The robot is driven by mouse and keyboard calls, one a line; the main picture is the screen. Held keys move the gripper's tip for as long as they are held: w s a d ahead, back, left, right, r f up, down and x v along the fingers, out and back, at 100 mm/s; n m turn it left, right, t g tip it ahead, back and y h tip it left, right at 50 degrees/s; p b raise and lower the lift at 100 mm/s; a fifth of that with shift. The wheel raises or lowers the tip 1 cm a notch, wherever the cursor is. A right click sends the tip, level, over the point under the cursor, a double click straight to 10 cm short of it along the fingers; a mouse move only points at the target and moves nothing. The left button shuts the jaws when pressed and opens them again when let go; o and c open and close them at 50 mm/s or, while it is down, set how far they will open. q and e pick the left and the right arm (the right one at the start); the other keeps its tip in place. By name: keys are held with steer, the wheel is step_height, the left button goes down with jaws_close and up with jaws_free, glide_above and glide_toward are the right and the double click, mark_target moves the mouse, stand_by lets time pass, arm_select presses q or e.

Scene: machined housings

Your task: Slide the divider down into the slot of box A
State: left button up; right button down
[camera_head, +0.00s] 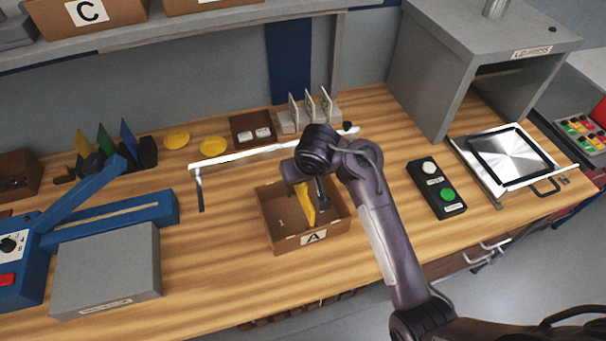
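Box A (276,236) is an open brown box with an "A" label on its front wall, in the middle of the bench. The yellow divider (306,207) is a thin plate, standing slightly tilted within the outline of the box opening. My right gripper (308,192) is above the box, pointing down, with its fingers around the divider's upper part; it appears shut on it. The wrist hides part of the box's back. I cannot tell whether the divider's lower edge is in the slot. My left gripper is not in view.
A white rail (240,157) runs just behind the box. A black button box (436,188) and a grey cabinet (433,75) stand to the right. A blue sealer (110,215) and grey block (108,268) are at left. Yellow dishes (213,147) lie behind.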

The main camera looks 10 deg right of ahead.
mark_target(306, 192)
steer(key=shift+p, duration=0.7)
stand_by(0.9)
steer(key=shift+f+b, duration=2.7)
steer(key=shift+f, duration=1.4)
steer(key=c, duration=1.5)
jaws_free()
steer(key=shift+o, duration=0.2)
steer(key=v, duration=0.6)
steer(key=shift+s+r, duration=0.2)
steer(key=shift+r, duration=0.15)
steer(key=shift+s+d+r, duration=0.1)
steer(key=shift+s+r, duration=0.05)
steer(key=shift+r, duration=0.3)
